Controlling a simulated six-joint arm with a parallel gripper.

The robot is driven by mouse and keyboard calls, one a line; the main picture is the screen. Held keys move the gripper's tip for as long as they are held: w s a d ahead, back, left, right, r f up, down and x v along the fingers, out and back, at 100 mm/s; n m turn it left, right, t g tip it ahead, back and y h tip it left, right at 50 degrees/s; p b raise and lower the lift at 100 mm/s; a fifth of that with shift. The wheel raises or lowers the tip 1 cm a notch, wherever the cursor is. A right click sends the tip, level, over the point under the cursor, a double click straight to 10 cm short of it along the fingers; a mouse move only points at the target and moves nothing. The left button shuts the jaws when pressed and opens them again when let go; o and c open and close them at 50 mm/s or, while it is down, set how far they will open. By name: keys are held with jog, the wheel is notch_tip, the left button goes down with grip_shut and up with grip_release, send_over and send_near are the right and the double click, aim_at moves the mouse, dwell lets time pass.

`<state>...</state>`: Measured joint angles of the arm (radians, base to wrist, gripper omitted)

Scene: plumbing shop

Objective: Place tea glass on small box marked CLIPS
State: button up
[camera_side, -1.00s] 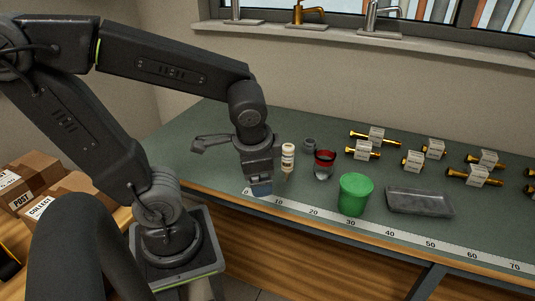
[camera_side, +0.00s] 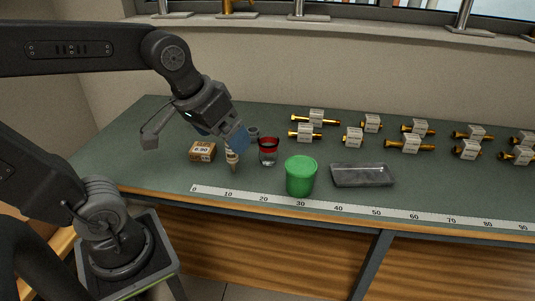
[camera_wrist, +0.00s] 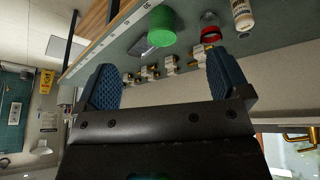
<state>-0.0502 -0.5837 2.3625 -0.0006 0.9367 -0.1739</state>
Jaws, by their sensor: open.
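The tea glass (camera_side: 268,153), clear below with a red band at the top, stands upright on the green bench. It also shows in the wrist view (camera_wrist: 209,30). A small brown cardboard box (camera_side: 202,151) sits to its left; its white label seems to show a price, and I cannot read CLIPS on it. My gripper (camera_side: 237,138) has blue fingers and is tilted above the bench between box and glass, in front of part of a white bottle in the side view. In the wrist view the fingers (camera_wrist: 160,62) are wide apart with nothing between them.
The white bottle (camera_side: 232,160) stands close left of the glass, with a small grey item (camera_side: 253,134) behind. A green tub (camera_side: 301,176) and a grey tray (camera_side: 362,175) are to the right. Several tagged brass fittings (camera_side: 410,143) lie further back. A ruler strip (camera_side: 340,207) runs along the front edge.

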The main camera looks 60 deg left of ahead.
jog(key=w+a+n+g, duration=0.1)
jog(key=w+a+n, duration=0.25)
jog(key=w, duration=0.25)
jog(key=w+a+n+g, duration=0.1)
jog(key=w+a+n, duration=0.2)
jog(key=w+n, duration=0.3)
jog(key=n+g, duration=0.3)
jog(key=n, duration=0.4)
send_near(268, 149)
jog(key=w+a+r, duration=0.2)
jog(key=a, duration=0.1)
jog(key=shift+s+d+f, duration=0.1)
jog(key=shift+f, duration=3.5)
jog(key=shift+s+d+f, duration=0.1)
jog(key=shift+f, duration=3.5)
jog(key=shift+c, duration=0.4)
jog(key=c, duration=1)
jog(key=shift+r, duration=0.15)
